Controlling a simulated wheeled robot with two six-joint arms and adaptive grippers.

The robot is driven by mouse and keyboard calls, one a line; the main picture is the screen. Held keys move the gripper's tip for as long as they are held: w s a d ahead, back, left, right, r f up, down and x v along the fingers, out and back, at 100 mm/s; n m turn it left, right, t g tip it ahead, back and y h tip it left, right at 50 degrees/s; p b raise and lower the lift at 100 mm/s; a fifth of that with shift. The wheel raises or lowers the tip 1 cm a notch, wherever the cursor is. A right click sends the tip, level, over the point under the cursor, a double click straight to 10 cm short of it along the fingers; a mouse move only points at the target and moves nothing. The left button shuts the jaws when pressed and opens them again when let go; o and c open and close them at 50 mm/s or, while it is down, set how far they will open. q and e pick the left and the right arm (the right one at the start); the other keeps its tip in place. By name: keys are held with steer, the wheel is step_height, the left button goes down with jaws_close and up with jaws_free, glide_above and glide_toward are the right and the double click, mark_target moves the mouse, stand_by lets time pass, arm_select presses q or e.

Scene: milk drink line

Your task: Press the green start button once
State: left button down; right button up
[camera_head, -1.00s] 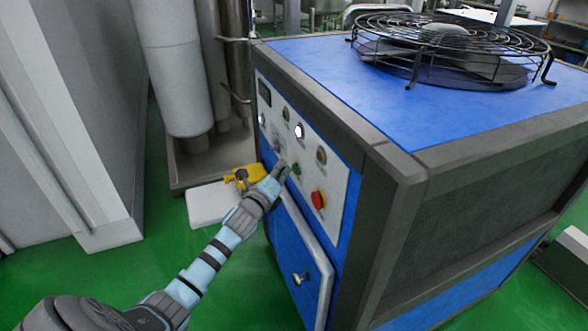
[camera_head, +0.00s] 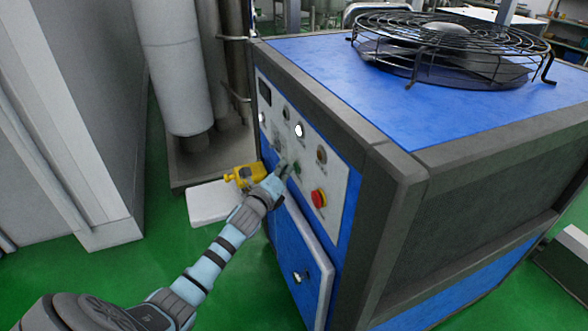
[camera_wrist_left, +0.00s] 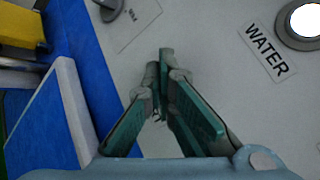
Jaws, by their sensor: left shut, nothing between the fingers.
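The green start button (camera_head: 297,169) is on the white control panel of the blue machine (camera_head: 330,185), left of the red button (camera_head: 318,198). It is small and partly covered by my fingers in the head view. My left gripper (camera_head: 284,169) is shut and empty, its fingertips at the panel just beside the button. Whether they touch it I cannot tell. In the left wrist view the closed fingertips (camera_wrist_left: 165,72) point at the panel, and the green button does not show. My right gripper is not in view.
The panel also has a white lamp (camera_head: 299,131), several other knobs and a WATER label (camera_wrist_left: 267,50). A fan guard (camera_head: 450,45) sits on top of the machine. A yellow part (camera_head: 245,176) lies behind my gripper. Green floor is clear below.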

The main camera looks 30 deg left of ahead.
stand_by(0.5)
arm_select(q)
steer(key=shift+s+a, duration=0.45)
steer(key=shift+s, duration=0.25)
steer(key=s+a, duration=0.1)
steer(key=s, duration=0.1)
steer(key=s+a, duration=0.1)
steer(key=s, duration=0.1)
steer(key=shift+a+b, duration=0.4)
stand_by(0.5)
